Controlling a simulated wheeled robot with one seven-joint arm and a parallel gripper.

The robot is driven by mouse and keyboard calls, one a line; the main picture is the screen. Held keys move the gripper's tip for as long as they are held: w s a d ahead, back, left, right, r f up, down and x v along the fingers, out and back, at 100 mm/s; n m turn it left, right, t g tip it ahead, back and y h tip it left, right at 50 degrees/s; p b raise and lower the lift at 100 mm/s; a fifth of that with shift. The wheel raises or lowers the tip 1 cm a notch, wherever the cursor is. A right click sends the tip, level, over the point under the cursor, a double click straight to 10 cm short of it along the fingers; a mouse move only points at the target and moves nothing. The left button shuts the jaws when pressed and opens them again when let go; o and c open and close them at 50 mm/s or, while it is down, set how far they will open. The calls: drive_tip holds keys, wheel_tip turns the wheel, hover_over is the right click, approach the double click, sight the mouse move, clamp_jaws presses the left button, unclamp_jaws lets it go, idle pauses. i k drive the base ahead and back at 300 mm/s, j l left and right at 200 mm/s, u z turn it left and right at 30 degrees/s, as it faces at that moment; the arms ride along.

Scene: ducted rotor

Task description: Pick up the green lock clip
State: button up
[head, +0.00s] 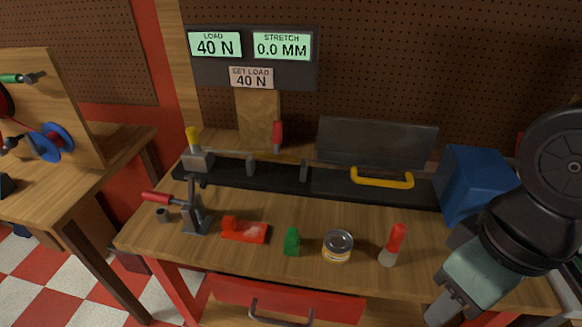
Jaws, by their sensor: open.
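The small green lock clip (291,242) stands on the wooden workbench (262,203) near its front edge. It sits between a red block-shaped tool on its left and a tin can on its right, apart from both. My gripper (447,312) is at the lower right of the head view, pointing down and to the left. It is open and well to the right of the clip. Its fingertips are small in the view, and I see nothing between them.
Near the clip are a red tool (244,231), a tin can (337,246) and a red-capped bottle (393,245). A clamp with a red handle (190,210) stands left. Behind are a black rail (280,176), a yellow handle (382,179) and a blue box (474,184).

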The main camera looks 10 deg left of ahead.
sight(292, 242)
drive_tip(key=u, duration=0.4)
drive_tip(key=l+u, duration=0.15)
drive_tip(key=u, duration=0.7)
drive_tip(key=l+u, duration=0.1)
drive_tip(key=u, duration=0.3)
drive_tip(key=k+l+u, duration=0.15)
drive_tip(key=k+l, duration=0.15)
